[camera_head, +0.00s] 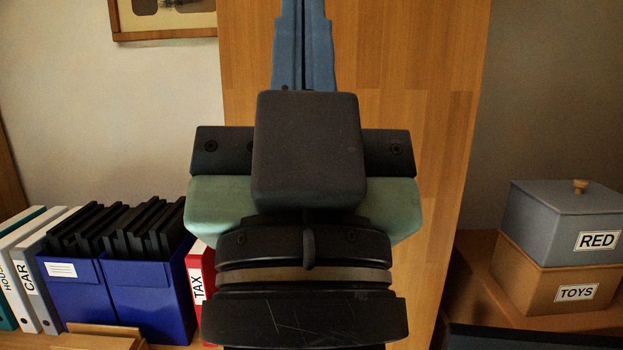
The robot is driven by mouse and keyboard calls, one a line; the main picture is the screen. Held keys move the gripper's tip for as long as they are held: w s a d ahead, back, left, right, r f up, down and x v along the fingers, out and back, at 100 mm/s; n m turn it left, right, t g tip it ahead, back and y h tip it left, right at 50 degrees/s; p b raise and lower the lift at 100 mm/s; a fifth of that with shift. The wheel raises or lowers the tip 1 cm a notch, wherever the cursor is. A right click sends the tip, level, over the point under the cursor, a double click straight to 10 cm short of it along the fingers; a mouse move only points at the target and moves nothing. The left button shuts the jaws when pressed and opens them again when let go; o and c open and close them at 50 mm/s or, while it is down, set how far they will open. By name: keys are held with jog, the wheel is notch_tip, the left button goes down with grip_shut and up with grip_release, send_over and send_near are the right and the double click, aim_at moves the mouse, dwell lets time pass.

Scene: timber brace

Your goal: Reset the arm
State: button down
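My gripper (304,30) is in the middle of the head view, seen from behind and pointing up and away. Its two blue fingers lie side by side at the top centre with only a thin dark seam between them. They look shut, and I see nothing held between them. The top edge of the picture cuts off the finger ends. Below the fingers are my dark block, green housing and black wrist, which hide much of the middle.
A tall wooden panel (430,90) stands behind my gripper. At left are binders (35,270), blue file boxes (150,300) and a red TAX binder (199,285). At right, a grey RED box (545,225) sits on a TOYS box (530,285). A picture frame (165,36) hangs upper left.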

notch_tip(320, 180, up, 39)
jog(key=p, duration=3.6)
jog(key=shift+s+d+p, duration=0.2)
jog(key=shift+s+p, duration=0.1)
